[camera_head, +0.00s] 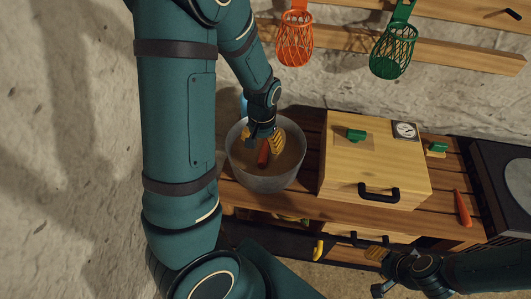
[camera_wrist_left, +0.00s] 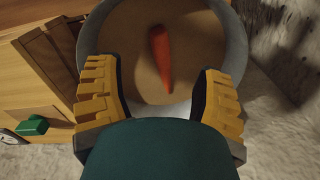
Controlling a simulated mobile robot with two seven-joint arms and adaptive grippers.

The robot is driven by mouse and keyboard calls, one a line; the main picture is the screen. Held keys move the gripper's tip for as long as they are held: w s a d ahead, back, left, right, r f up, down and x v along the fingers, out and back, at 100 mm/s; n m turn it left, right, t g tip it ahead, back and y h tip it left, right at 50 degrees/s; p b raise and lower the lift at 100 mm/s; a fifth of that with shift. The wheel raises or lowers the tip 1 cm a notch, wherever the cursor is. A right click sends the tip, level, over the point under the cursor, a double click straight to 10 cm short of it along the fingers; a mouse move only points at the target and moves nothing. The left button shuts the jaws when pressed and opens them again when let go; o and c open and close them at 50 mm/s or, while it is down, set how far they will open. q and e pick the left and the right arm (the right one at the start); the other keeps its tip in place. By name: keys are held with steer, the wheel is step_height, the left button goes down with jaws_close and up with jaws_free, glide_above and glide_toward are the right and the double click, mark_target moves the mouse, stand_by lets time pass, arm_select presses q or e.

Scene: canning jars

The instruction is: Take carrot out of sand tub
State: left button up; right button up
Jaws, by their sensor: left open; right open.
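An orange carrot (camera_head: 263,154) lies on the sand in the round grey sand tub (camera_head: 268,185), which stands on the left part of the wooden bench. In the left wrist view the carrot (camera_wrist_left: 161,60) lies lengthwise between and beyond my fingers, with the tub's rim (camera_wrist_left: 236,40) curving around it. My left gripper (camera_head: 264,141) is over the tub, open and empty, with yellow ridged fingers on either side of the carrot in the wrist view (camera_wrist_left: 159,100). My right gripper (camera_head: 377,272) is open and empty at the lower right, in front of the bench.
A wooden box (camera_head: 345,172) with a black handle stands right of the tub. Another carrot (camera_head: 463,208) lies at the bench's right end. Orange (camera_head: 294,40) and green (camera_head: 393,52) baskets hang on the wall. A dark unit (camera_head: 500,180) stands at far right.

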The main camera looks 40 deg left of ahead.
arm_select(q)
glide_above(261, 161)
step_height(261, 161, down, 5)
steer(key=shift+w+d+r+b, duration=0.1)
steer(key=shift+w+r+b, duration=0.05)
steer(key=shift+b, duration=0.25)
steer(key=shift+f, duration=0.35)
steer(key=f+b, duration=0.1)
steer(key=f, duration=0.4)
steer(key=shift+s, duration=0.2)
steer(key=c, duration=1)
